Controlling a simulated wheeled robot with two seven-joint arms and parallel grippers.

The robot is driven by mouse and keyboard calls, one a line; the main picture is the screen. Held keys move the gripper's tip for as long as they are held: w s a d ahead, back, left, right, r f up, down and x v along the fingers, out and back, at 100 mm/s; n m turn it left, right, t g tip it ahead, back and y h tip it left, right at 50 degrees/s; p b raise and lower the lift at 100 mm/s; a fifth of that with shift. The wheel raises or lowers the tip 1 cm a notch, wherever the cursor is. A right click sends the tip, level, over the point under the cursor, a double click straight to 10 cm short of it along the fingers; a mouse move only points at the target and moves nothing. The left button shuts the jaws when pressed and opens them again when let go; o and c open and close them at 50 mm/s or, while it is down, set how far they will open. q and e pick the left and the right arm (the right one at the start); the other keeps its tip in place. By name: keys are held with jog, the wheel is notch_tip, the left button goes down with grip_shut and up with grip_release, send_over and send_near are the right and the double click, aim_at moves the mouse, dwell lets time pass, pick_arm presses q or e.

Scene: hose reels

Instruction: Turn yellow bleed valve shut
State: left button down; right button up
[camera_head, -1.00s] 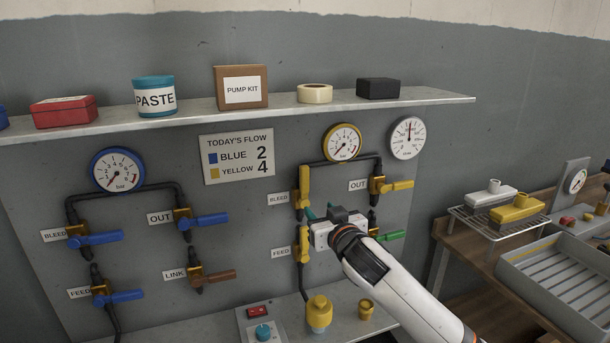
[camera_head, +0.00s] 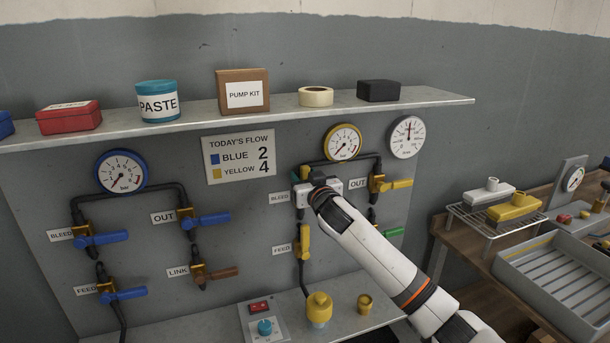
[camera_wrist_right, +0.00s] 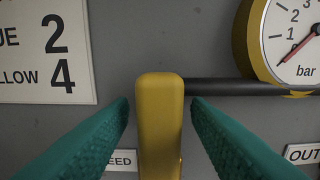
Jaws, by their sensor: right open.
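The yellow bleed valve handle (camera_wrist_right: 160,125) stands upright in the right wrist view. It lies between the two teal fingers of my right gripper (camera_wrist_right: 160,128), which are open with a gap on each side of it. In the head view my right gripper (camera_head: 302,181) is at the yellow bleed valve, beside its BLEED label (camera_head: 279,198), and hides most of the valve. The yellow gauge (camera_head: 343,142) above reads near the low end of its dial. My left gripper is not in view.
The yellow feed valve handle (camera_head: 305,242) points upright below. The yellow out valve handle (camera_head: 400,184) points right, with a green handle (camera_head: 394,232) under it. The shelf (camera_head: 300,107) with boxes overhangs the panel. A sign (camera_head: 238,158) lies to the left.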

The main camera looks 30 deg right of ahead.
jog(key=shift+w, duration=0.1)
jog(key=shift+c, duration=0.4)
grip_shut()
jog(key=s+d+f+m+p, duration=0.1)
jog(key=d+f+m, duration=0.6)
jog(key=m, duration=1)
jog(key=shift+s+d+f+m+p, duration=0.15)
jog(key=shift+s+f+m+p, duration=0.2)
jog(key=shift+m+p, duration=0.1)
jog(key=shift+f, duration=0.1)
dwell(0.3)
